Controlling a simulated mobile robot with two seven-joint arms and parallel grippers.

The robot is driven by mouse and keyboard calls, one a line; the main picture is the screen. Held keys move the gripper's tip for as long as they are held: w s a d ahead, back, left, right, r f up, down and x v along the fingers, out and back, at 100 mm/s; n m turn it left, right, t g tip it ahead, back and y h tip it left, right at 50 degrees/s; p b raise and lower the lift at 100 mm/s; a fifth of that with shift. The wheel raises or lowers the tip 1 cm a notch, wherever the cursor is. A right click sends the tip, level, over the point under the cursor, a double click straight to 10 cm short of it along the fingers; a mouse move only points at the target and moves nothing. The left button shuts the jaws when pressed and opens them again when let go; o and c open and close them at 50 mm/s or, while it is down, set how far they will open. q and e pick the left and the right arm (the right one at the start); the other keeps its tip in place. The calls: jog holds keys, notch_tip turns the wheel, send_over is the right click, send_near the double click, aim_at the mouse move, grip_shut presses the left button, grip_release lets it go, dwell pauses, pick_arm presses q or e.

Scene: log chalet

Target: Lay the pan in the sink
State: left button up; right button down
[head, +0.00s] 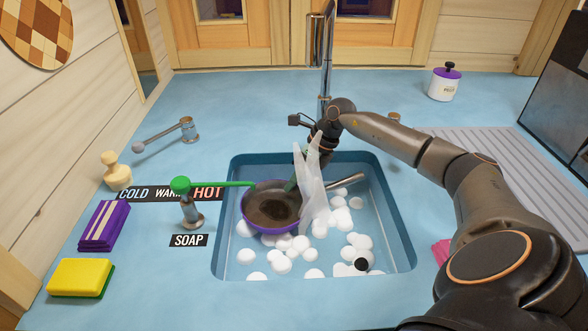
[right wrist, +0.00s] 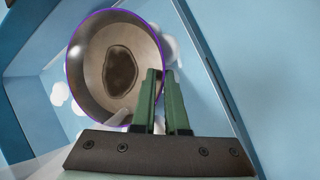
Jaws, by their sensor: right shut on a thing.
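The pan (head: 270,207) has a purple rim and a dark brown patch inside. It is within the sink (head: 224,215), towards its left side, over white foam blobs. Its metal handle (head: 346,184) points right and slightly back. My right gripper (head: 291,184) reaches down from behind and is shut on the pan near the right side of its bowl. In the right wrist view, the green fingers (right wrist: 164,100) are close together at the pan's rim (right wrist: 160,45); the exact grip spot is hidden. I cannot tell whether the pan touches the sink floor. My left gripper is out of view.
Pale translucent sheets (head: 312,190) stand in front of the pan's right side. The tall tap (head: 326,60) rises behind the sink. A green-topped soap lever (head: 190,200) reaches over the left rim. A yellow sponge (head: 80,277) and purple packet (head: 104,226) lie left; a ridged drainer (head: 490,165) lies right.

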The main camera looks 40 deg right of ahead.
aim_at(294, 193)
notch_tip(294, 193, down, 3)
jog(key=shift+f+b, duration=0.15)
jog(key=shift+b, duration=0.8)
jog(key=shift+f, duration=0.4)
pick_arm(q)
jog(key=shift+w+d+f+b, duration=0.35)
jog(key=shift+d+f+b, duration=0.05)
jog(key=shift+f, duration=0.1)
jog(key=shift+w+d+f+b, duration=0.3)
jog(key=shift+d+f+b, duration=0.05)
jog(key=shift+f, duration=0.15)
pick_arm(e)
jog(key=shift+f, duration=0.85)
jog(key=c, duration=1)
grip_release()
jog(key=shift+o, duration=0.7)
jog(key=shift+f, duration=0.1)
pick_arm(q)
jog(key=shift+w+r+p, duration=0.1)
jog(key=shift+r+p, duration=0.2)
pick_arm(e)
jog(key=v, duration=1.2)
jog(key=shift+r, duration=0.35)
